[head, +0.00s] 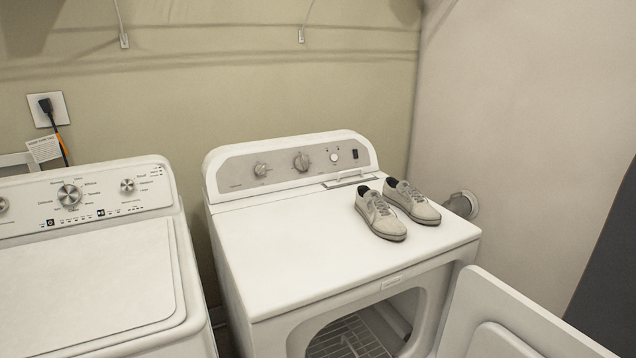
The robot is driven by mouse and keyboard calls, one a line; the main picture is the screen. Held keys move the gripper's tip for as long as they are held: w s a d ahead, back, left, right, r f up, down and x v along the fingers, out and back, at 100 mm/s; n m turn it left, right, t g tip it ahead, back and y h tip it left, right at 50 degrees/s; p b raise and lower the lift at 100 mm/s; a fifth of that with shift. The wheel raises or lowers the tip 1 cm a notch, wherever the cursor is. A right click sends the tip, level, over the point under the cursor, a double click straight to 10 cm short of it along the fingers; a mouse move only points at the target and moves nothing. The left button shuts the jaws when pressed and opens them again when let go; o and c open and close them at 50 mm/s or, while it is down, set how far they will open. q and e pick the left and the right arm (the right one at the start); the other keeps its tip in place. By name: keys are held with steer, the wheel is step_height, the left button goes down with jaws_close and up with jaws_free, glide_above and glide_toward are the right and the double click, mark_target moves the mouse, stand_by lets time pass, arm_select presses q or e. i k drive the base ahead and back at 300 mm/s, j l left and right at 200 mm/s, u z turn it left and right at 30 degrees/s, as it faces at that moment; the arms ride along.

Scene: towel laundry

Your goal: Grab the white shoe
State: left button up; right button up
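A pair of white shoes sits on the right part of the white dryer's top (290,245). The left shoe (380,215) and the right shoe (412,202) stand side by side, upright, with toes toward the front right. They have pale laces and dark openings. Neither of my grippers shows in the head view.
The dryer door (510,320) hangs open at the front right, showing a wire rack (348,340) inside. A white washer (95,270) stands at the left with a narrow gap between. The dryer's control panel (290,165) rises behind. A wall (530,130) stands close on the right.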

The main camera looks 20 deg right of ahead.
mark_target(403, 195)
steer(key=i+l+z, duration=0.15)
steer(key=l, duration=0.25)
steer(key=l+z, duration=0.1)
steer(key=l, duration=0.25)
steer(key=i+l+z, duration=0.15)
steer(key=l, duration=0.2)
steer(key=i+l+z, duration=0.1)
steer(key=l, duration=0.25)
steer(key=i, duration=0.1)
